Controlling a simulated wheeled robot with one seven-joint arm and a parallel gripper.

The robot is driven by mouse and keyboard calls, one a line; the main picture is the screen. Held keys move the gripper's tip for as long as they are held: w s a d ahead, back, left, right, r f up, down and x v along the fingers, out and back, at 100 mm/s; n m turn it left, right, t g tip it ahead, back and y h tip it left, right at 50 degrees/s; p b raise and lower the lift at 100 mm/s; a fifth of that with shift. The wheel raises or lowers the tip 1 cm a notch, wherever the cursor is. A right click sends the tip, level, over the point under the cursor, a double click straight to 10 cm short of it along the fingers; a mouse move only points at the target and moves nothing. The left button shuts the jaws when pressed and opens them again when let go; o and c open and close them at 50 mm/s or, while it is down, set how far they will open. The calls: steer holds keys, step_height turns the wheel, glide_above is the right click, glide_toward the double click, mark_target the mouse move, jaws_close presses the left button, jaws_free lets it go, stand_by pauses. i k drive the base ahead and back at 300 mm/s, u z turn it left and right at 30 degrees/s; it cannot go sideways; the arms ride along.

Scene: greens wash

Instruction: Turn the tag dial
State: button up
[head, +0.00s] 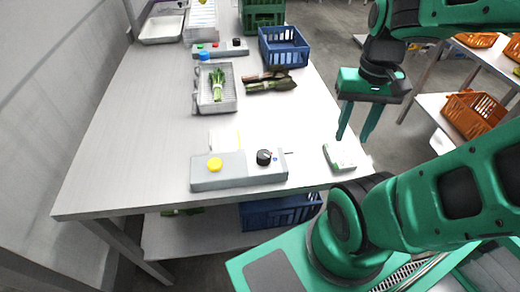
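A grey control box (240,180) stands near the front edge of the table. It carries a black dial (263,157) toward its right end and a yellow button (214,165) toward its left. A short thin mark shows just right of the dial. My gripper (354,138) hangs to the right of the box, fingers pointing down. Its fingers are apart with nothing between them, and it does not touch the dial. A second grey box (222,50) farther back has coloured buttons and a black knob (236,42).
A small white-and-green pack (339,157) lies at the table's right edge, below my gripper in the picture. A tray (215,104) holds greens, with dark green bundles (271,85) beside it. A blue crate (284,54) stands behind. The table's left side (125,140) is clear.

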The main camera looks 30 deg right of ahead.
mark_target(263, 156)
steer(key=u, duration=0.05)
steer(key=k, duration=0.5)
steer(key=u, duration=1.05)
steer(key=k, duration=1.1)
steer(key=z, duration=1.05)
steer(key=i, duration=1)
